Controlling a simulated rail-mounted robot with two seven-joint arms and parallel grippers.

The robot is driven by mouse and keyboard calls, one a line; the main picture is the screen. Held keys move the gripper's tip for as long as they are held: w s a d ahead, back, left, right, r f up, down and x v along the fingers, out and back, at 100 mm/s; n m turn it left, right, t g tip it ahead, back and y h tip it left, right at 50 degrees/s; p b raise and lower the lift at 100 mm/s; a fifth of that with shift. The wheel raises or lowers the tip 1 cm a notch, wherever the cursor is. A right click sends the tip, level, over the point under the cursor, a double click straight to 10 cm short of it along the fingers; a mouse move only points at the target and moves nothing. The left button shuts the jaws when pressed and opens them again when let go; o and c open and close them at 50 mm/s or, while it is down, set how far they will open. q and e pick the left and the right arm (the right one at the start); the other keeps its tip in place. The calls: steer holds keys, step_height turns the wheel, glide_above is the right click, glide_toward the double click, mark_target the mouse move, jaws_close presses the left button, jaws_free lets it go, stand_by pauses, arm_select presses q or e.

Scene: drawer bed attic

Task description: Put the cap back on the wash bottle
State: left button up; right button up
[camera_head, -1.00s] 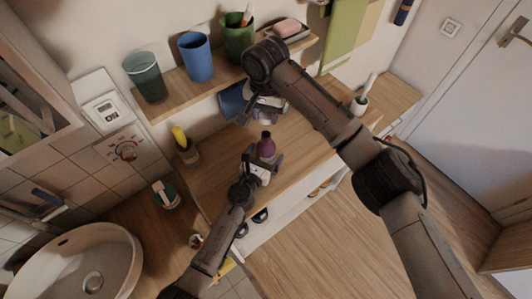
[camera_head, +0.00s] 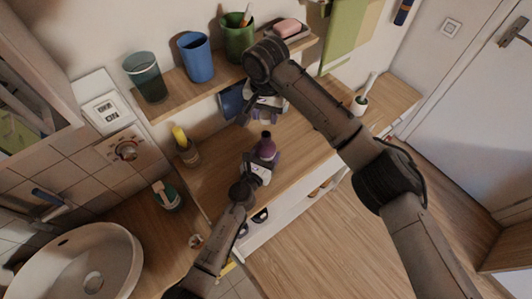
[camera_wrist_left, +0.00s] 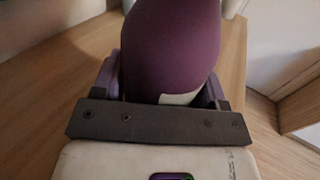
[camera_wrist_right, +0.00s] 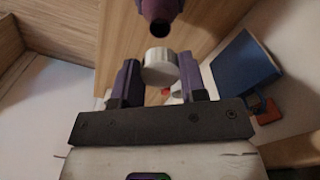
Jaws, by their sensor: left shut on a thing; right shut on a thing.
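The purple wash bottle (camera_head: 266,148) is upright over the wooden counter, with its dark uncapped mouth at the top. My left gripper (camera_head: 262,160) is shut around its body; in the left wrist view the purple body (camera_wrist_left: 172,45) fills the space between the fingers. My right gripper (camera_head: 263,115) is behind the bottle and higher in the head view, partly hidden by my own arm. In the right wrist view it is shut on a round white cap (camera_wrist_right: 160,67). The bottle's open neck (camera_wrist_right: 161,12) shows beyond the cap, apart from it.
A shelf (camera_head: 170,101) with a dark cup (camera_head: 145,78), blue cup (camera_head: 196,58), green cup (camera_head: 239,40) and pink soap (camera_head: 287,27) hangs above the counter. A blue object (camera_wrist_right: 245,70) is near my right gripper. A sink (camera_head: 82,262) is at lower left.

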mark_target(266, 135)
arm_select(q)
steer(key=c, duration=0.5)
arm_select(e)
steer(key=shift+f, duration=2.45)
steer(key=shift+f, duration=0.15)
steer(key=shift+f, duration=0.75)
steer(key=shift+f, duration=0.55)
